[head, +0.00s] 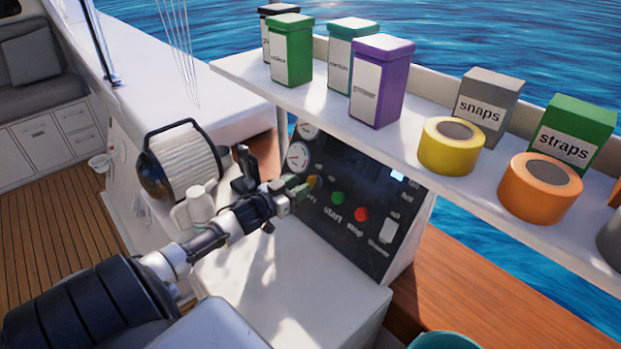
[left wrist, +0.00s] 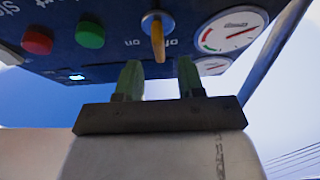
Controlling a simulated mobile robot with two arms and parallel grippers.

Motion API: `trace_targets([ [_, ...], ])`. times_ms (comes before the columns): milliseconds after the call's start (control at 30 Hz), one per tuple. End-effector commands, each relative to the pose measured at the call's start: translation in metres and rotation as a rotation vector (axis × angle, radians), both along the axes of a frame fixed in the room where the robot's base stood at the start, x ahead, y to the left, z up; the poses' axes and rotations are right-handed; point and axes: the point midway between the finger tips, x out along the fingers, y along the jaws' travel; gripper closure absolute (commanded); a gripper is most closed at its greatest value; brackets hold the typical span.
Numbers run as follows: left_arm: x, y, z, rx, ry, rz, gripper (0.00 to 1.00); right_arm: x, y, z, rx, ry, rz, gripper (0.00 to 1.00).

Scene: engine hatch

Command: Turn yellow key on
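The yellow key (left wrist: 158,42) sits in its round lock on the dark control panel, between the labels "on" and "off" in the left wrist view. In the head view the key (head: 312,181) is small and partly covered by my gripper's fingers. My left gripper (left wrist: 159,82) has its two green fingertips apart, with a gap between them. The key is at the panel just beyond that gap; I cannot tell whether a finger touches it. In the head view my left gripper (head: 297,188) is at the panel's left side. My right gripper is not in view.
A green start button (head: 337,198) and a red stop button (head: 361,214) are right of the key. Gauges (head: 298,156) are above it. A shelf (head: 330,103) with boxes and tape rolls overhangs the panel.

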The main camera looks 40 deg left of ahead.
Motion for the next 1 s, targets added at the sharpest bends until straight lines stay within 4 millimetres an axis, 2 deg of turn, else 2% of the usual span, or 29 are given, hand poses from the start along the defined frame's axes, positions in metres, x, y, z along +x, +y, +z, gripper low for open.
trace_targets([
  [100,0.02,-0.002,0.002,0.0,-0.002,0.001,0.62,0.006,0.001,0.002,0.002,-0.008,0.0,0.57],
  [300,0.039,-0.004,0.0,-0.002,0.0,0.001,0.62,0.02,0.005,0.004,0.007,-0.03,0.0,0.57],
  [700,0.045,-0.005,-0.001,-0.001,0.001,0.0,0.62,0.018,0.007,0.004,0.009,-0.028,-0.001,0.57],
  [733,0.045,-0.005,-0.001,-0.001,0.001,0.0,0.63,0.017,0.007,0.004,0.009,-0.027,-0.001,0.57],
  [967,0.045,-0.004,-0.001,-0.001,0.001,0.0,0.98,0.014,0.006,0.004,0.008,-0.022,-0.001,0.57],
  [1000,0.045,-0.004,-0.001,-0.001,0.001,0.0,1.0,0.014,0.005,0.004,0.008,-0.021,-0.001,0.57],
])
